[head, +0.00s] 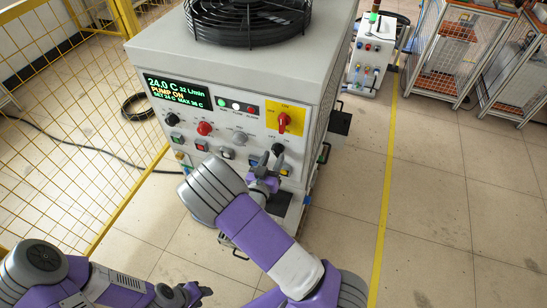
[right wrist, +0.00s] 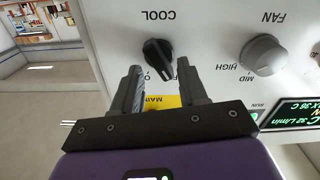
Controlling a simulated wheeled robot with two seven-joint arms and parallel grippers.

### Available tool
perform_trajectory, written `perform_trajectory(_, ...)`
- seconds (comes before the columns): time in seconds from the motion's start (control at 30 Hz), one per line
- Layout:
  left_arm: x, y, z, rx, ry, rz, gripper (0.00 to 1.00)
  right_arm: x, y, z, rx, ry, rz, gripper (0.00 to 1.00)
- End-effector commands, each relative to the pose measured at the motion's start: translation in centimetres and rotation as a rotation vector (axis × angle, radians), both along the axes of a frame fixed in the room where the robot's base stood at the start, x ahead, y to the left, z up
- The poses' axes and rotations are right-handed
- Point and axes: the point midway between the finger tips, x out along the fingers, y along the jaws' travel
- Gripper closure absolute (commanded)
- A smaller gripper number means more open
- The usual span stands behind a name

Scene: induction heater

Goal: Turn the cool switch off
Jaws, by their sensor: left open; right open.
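The cool switch is a black rotary knob (right wrist: 158,50) on the cabinet's light panel. It stands beside the upside-down COOL label in the right wrist view, and its pointer ridge is slightly tilted. It also shows in the head view (head: 278,149), just above my right gripper (head: 266,171). In the right wrist view my right gripper (right wrist: 159,72) is open, its fingertips on either side of the knob's pointer end with gaps visible. The lettering by the knob is partly hidden by the fingers. My left gripper (head: 192,293) is open and empty, low in the head view.
A lit display (head: 178,91) reads PUMP ON. A red main switch (head: 285,122) on a yellow plate is above the cool knob. A grey fan knob (right wrist: 263,54) is beside it.

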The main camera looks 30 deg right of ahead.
Motion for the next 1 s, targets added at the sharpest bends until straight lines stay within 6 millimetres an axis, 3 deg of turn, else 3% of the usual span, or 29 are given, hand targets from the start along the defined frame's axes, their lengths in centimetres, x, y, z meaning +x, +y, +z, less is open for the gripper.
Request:
perform_trajectory(0.37,0.0,0.0,0.7,0.0,0.0,0.0,0.57,-3.8,4.5,0.0,-0.001,0.002,0.003,0.57)
perform_trajectory(0.8,0.0,0.0,0.7,0.0,0.0,0.0,0.57,-4.3,4.9,-0.2,0.004,0.008,0.001,0.57)
perform_trajectory(0.9,0.0,0.0,0.7,0.0,0.0,0.0,0.57,-4.3,4.6,-2.1,0.052,0.067,0.013,0.57)
perform_trajectory(1.0,0.0,0.0,0.7,0.0,0.0,0.0,0.57,-4.7,4.4,-6.5,0.174,0.206,0.049,0.57)
